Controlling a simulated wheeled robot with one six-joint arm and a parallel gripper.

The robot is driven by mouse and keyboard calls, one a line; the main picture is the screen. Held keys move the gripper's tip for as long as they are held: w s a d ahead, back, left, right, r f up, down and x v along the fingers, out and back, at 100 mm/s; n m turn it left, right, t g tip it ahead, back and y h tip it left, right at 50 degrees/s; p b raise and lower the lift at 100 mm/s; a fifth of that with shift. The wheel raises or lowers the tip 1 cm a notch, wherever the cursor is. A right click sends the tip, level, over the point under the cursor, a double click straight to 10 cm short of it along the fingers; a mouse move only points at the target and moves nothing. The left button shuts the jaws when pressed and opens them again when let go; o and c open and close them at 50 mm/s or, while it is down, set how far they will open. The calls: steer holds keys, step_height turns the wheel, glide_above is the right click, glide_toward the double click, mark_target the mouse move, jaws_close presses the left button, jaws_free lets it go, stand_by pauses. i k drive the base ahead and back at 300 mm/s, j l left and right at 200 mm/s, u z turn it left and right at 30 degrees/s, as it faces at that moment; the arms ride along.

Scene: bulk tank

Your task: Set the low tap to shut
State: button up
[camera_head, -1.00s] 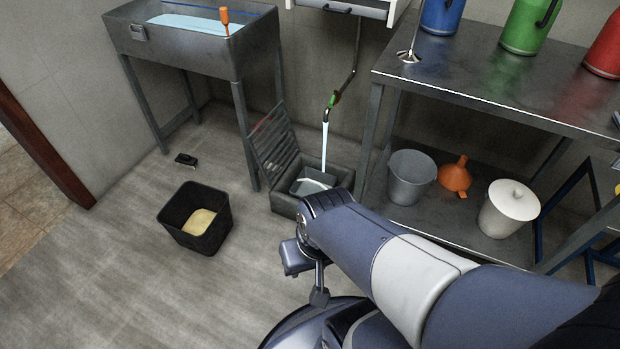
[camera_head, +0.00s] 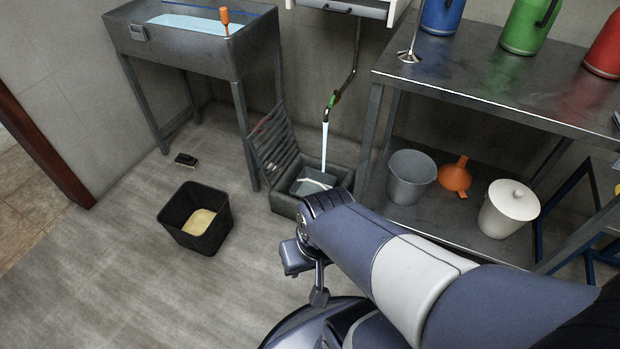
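The low tap (camera_head: 332,101) is on a thin pipe (camera_head: 352,72) that comes down the wall between the tank and the bench. It has a small green part, perhaps its handle. A pale blue-white stream (camera_head: 325,143) runs straight down from its spout. The stream falls into a grey floor basin (camera_head: 283,204), where a dark square vessel (camera_head: 312,182) sits. My arm reaches in from the lower right, in front of the basin. My gripper (camera_head: 318,297) seems to be the small part hanging below the arm's end, well below the tap and apart from it. Its fingers cannot be made out.
A metal tank (camera_head: 185,48) on legs stands at the upper left, with a slatted grate (camera_head: 272,148) leaning beside it. A black bin (camera_head: 196,219) stands on the floor. A metal bench (camera_head: 480,82) on the right has a bucket (camera_head: 411,178) beneath. Floor at the left is mostly clear.

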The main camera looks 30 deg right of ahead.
mark_target(333, 97)
steer(key=i+l, duration=0.2)
steer(key=i, duration=0.35)
steer(key=i+l+z, duration=0.1)
steer(key=i+l, duration=0.15)
steer(key=i, duration=0.3)
